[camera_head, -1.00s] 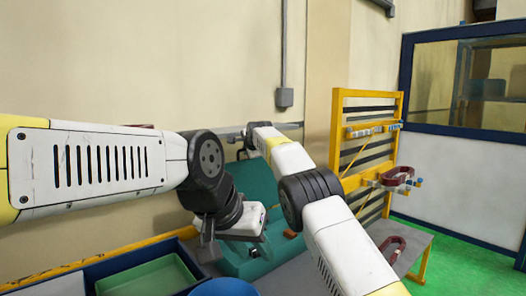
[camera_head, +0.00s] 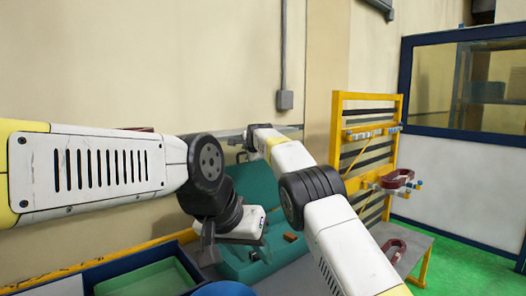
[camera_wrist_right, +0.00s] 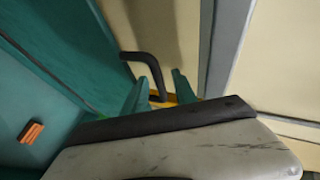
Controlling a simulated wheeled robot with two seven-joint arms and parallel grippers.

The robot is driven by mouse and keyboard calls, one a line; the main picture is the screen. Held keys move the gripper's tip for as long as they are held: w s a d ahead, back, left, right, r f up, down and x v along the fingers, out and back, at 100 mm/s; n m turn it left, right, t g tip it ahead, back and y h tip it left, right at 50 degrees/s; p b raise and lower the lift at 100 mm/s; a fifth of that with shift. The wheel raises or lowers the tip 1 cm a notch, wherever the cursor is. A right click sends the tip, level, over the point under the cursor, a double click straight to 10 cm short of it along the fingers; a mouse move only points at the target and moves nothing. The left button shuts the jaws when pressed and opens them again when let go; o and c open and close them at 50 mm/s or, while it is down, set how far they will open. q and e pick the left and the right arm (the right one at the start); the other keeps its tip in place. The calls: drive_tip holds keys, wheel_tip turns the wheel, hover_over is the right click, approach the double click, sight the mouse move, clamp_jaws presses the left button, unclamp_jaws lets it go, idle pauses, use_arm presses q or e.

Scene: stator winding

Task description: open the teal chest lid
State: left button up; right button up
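The teal chest (camera_head: 238,268) stands on the bench at the middle of the head view, partly hidden by both arms. Its teal lid (camera_head: 257,183) is tilted up at the back, so the inside shows. In the right wrist view, a black bent handle (camera_wrist_right: 150,62) stands out beside the teal lid panel (camera_wrist_right: 62,40). My right gripper (camera_wrist_right: 160,78) has two teal fingers apart, with the handle between them; contact is unclear. In the head view the right gripper is at the far end of its arm, near the wall. My left gripper (camera_head: 262,252) is low at the chest's front left; its finger gap is unclear.
A small orange-brown block (camera_head: 290,236) lies in the chest, also seen in the right wrist view (camera_wrist_right: 31,132). A blue-rimmed tray with a green bin (camera_head: 150,281) and a blue round container (camera_head: 222,289) are in front. A yellow rack (camera_head: 338,130) stands right.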

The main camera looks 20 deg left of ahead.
drive_tip(key=v, duration=0.7)
drive_tip(key=shift+d, duration=0.1)
drive_tip(key=s+d+r+n+g+h, duration=0.1)
drive_tip(key=s+d, duration=0.1)
drive_tip(key=d, duration=0.7)
drive_tip(key=s+d+r+h, duration=0.1)
drive_tip(key=s+d+r, duration=0.1)
drive_tip(key=d, duration=0.7)
drive_tip(key=s+d+n+g, duration=0.2)
drive_tip(key=s+d+n, duration=0.1)
drive_tip(key=s+d, duration=0.95)
drive_tip(key=s+d+f+n, duration=0.2)
drive_tip(key=s+d+f, duration=0.2)
drive_tip(key=s, duration=0.6)
drive_tip(key=s+d+f+n+g+h, duration=0.1)
drive_tip(key=s+d+f, duration=0.3)
drive_tip(key=s, duration=0.6)
drive_tip(key=s+d+f+n+g+h, duration=0.1)
drive_tip(key=s+d+f+n, duration=0.2)
drive_tip(key=s, duration=0.7)
drive_tip(key=shift+s+d+f+n, duration=0.3)
drive_tip(key=shift+s+d+f, duration=0.05)
drive_tip(key=shift+d+f, duration=0.6)
